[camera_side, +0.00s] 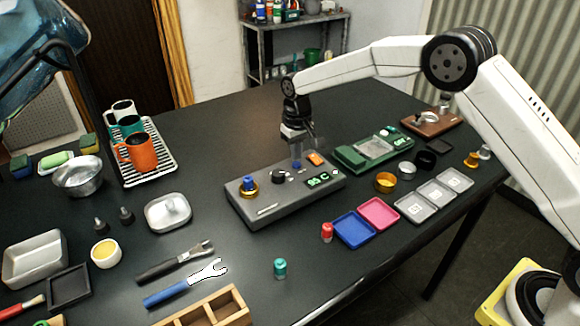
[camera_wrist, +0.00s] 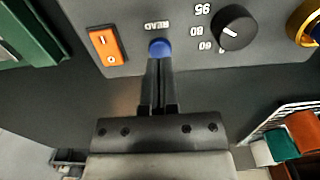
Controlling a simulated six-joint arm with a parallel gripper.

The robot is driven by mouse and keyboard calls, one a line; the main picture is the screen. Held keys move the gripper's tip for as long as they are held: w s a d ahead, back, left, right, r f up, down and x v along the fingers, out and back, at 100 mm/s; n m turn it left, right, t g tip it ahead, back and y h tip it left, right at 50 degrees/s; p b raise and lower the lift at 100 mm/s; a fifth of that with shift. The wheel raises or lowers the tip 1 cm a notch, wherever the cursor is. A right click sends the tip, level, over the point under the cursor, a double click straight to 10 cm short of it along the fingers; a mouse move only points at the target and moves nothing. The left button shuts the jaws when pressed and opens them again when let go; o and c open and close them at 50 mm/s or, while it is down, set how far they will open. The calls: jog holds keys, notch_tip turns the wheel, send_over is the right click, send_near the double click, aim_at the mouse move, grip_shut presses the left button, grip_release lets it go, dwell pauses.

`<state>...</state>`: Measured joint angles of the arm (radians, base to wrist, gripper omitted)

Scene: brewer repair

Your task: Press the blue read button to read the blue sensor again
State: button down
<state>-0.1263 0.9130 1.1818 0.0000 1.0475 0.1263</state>
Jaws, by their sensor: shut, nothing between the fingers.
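The grey brewer test box (camera_side: 300,196) stands mid-table with a lit green display (camera_side: 319,180) that seems to read 95 C. The blue read button (camera_wrist: 159,47) shows in the wrist view beside the word READ. My gripper (camera_wrist: 160,64) is shut and empty, its fingertips right at the button and covering part of it. I cannot tell whether they touch or press it. In the side view my gripper (camera_side: 297,157) points down over the box's back edge and hides the button. The blue sensor (camera_side: 249,183) sits in a brass ring at the box's left end.
On the box, an orange switch (camera_wrist: 105,46) and a black dial (camera_wrist: 234,28) flank the button. A green device (camera_side: 374,150) stands close behind at right. Blue (camera_side: 354,229) and pink (camera_side: 379,213) trays lie in front. A rack with mugs (camera_side: 139,152) stands at left.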

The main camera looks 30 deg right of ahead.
jog(key=shift+r, duration=1.3)
jog(key=shift+r, duration=0.15)
jog(key=shift+r, duration=2.85)
jog(key=s+d+f+t, duration=0.1)
jog(key=s+d+f, duration=0.1)
jog(key=s, duration=0.7)
jog(key=s+d+f, duration=0.2)
jog(key=s+d, duration=0.1)
jog(key=s, duration=0.7)
jog(key=s+d+f+t, duration=0.1)
jog(key=s+d+f, duration=0.1)
jog(key=s, duration=0.8)
jog(key=shift+s+d+t, duration=0.15)
jog(key=shift+s+t, duration=0.05)
jog(key=shift+t, duration=0.1)
